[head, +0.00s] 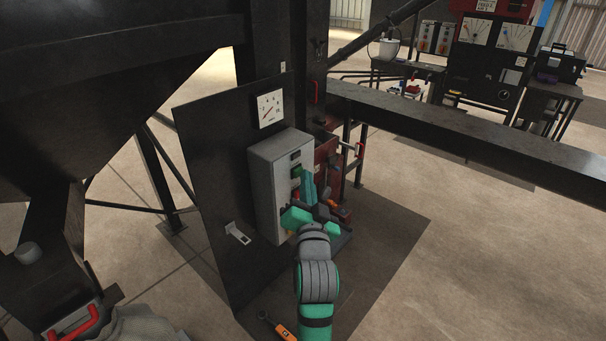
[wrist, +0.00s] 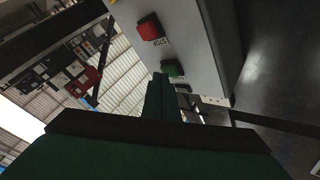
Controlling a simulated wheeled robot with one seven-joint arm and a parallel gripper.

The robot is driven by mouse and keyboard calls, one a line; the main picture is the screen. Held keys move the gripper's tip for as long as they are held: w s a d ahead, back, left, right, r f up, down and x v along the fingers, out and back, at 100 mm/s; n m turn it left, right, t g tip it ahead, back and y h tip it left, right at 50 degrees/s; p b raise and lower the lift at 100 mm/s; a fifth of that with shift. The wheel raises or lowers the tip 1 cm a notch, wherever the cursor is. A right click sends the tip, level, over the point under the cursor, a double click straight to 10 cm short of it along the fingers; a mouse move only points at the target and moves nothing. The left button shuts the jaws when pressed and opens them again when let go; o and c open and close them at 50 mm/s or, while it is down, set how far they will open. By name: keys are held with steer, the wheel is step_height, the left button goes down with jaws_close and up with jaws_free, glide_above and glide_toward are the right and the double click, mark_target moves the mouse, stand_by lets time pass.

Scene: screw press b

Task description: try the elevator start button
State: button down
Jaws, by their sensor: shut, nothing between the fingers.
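A grey control box (head: 266,187) is mounted on a dark upright panel. A green button (head: 296,171) shows on its front in the head view. In the wrist view the green button (wrist: 173,68) sits near a red button (wrist: 149,27) marked STOP; the red one is hidden by my gripper in the head view. My gripper (head: 307,172) is shut and empty, right in front of the box. In the wrist view my gripper's tip (wrist: 160,77) is right beside the green button in the picture; I cannot tell whether they touch. The green button's label is not readable.
A dial gauge (head: 269,108) is on the dark panel (head: 211,160) above the box. A metal bracket (head: 237,233) is lower left. A long dark beam (head: 470,135) runs to the right. An orange-handled tool (head: 285,332) lies below. Open floor (head: 490,250) is at right.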

steer(key=shift+w+a, duration=0.1)
steer(key=shift+a, duration=0.1)
stand_by(0.5)
steer(key=shift+d, duration=0.1)
steer(key=shift+s+d, duration=0.5)
steer(key=shift+d, duration=0.1)
steer(key=s+d, duration=0.1)
steer(key=d, duration=0.1)
steer(key=s+d, duration=0.2)
stand_by(0.5)
stand_by(0.4)
